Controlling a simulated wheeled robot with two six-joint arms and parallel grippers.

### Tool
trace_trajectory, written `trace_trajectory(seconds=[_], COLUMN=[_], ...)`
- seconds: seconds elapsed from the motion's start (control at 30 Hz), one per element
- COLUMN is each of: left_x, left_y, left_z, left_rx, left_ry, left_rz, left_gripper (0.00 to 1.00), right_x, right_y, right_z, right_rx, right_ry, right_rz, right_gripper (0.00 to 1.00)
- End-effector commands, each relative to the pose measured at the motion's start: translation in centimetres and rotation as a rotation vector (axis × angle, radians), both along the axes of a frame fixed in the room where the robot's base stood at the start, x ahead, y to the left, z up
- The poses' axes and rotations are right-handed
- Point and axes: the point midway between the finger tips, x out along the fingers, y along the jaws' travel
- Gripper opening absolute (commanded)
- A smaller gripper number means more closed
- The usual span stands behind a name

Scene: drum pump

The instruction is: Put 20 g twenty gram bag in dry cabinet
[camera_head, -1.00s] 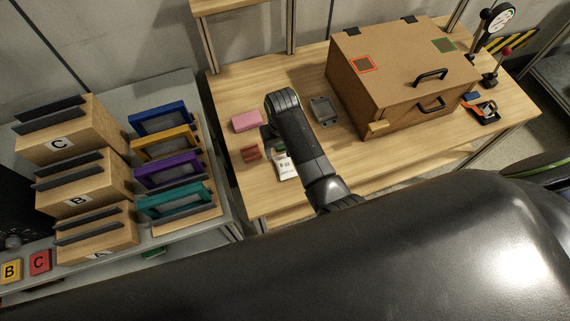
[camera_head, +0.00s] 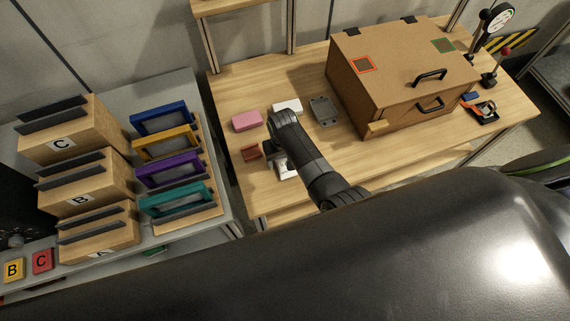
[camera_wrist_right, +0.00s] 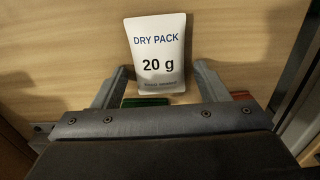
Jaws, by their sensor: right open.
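The white bag marked "DRY PACK 20 g" (camera_wrist_right: 157,55) lies on the wooden table in the right wrist view. It is partly visible beside my right gripper in the head view (camera_head: 287,174). My right gripper (camera_wrist_right: 160,80) is open, with one finger on each side of the bag's lower part; I cannot tell whether they touch it. In the head view the right gripper (camera_head: 271,153) hides part of the bag. The brown box (camera_head: 400,65), likely the dry cabinet, stands at the back right with its lid down. My left gripper is not seen.
Near the gripper are a red block (camera_head: 251,152), a pink block (camera_head: 247,121), a white item (camera_head: 287,107) and a grey plate (camera_head: 324,111). A green thing (camera_wrist_right: 145,102) lies below the bag. Lettered wooden boxes (camera_head: 75,195) and coloured frames (camera_head: 165,165) stand left.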

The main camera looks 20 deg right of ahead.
Motion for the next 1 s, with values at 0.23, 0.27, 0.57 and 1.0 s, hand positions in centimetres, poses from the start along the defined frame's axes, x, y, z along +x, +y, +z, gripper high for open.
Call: trace_trajectory(seconds=[0.23,0.27,0.57,1.0], left_x=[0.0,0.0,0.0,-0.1], left_y=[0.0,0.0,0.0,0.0], left_z=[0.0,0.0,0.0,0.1], left_rx=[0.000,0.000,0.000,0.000], left_ry=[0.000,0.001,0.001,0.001], left_rz=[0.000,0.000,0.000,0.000], left_gripper=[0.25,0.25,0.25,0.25], right_x=[0.0,0.0,0.0,0.1], right_y=[0.0,0.0,0.0,0.0], right_z=[0.0,0.0,0.1,1.9], right_rx=[0.000,0.000,0.000,0.001], right_ry=[0.000,0.000,-0.001,-0.003], right_rz=[0.000,0.000,0.000,-0.001], right_gripper=[0.50,0.46,0.16,0.16])
